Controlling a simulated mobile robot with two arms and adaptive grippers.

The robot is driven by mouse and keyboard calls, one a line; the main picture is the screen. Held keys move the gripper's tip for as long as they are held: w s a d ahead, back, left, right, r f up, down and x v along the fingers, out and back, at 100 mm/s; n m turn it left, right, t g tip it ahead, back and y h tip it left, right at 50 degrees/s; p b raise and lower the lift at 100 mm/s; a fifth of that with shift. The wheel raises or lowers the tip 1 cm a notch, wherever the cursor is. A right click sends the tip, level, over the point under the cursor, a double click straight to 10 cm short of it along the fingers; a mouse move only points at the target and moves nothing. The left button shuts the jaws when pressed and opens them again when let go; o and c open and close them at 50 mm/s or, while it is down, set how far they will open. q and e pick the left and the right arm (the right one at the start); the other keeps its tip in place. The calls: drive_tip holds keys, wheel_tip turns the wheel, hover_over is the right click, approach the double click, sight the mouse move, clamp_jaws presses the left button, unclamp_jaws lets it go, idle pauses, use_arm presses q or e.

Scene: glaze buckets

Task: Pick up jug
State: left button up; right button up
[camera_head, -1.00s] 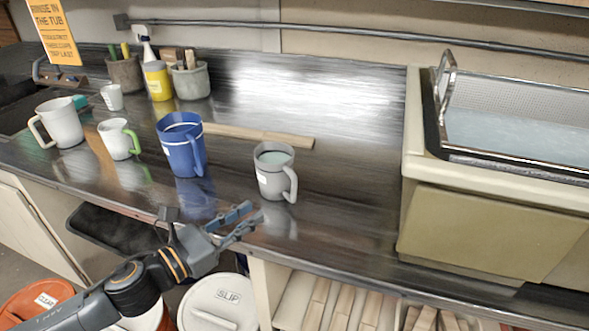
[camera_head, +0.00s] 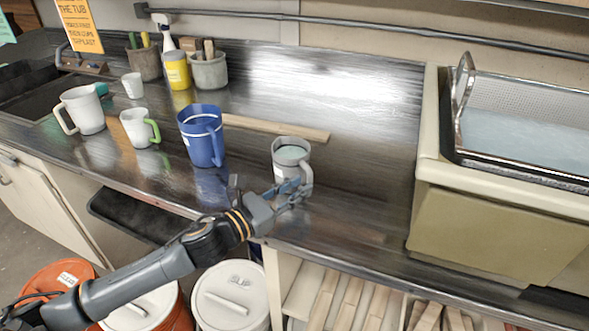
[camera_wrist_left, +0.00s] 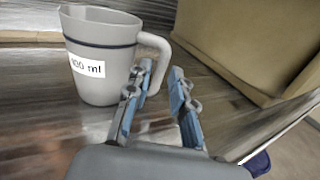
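A grey jug (camera_head: 283,158) with pale liquid inside stands upright on the dark counter. In the left wrist view the grey jug (camera_wrist_left: 100,62) shows a dark band, a white "ml" label whose first digit is unclear, and a handle on its right side. My left gripper (camera_head: 302,190) is at the handle side of this jug, in front of it. The left finger overlaps the lower handle; contact is unclear. My right gripper is not in view.
A blue jug (camera_head: 201,137), a white jug (camera_head: 84,111) and a white mug with green handle (camera_head: 136,126) stand to the left. A wooden stick (camera_head: 275,128) lies behind the grey jug. A tub with a metal basket (camera_head: 500,165) is at right.

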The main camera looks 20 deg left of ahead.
sight(309, 181)
use_arm(q)
drive_tip(key=p+x, duration=0.1)
drive_tip(key=x, duration=0.3)
drive_tip(key=shift+w+d+f, duration=0.1)
drive_tip(key=shift+d, duration=0.05)
clamp_jaws()
idle(0.4)
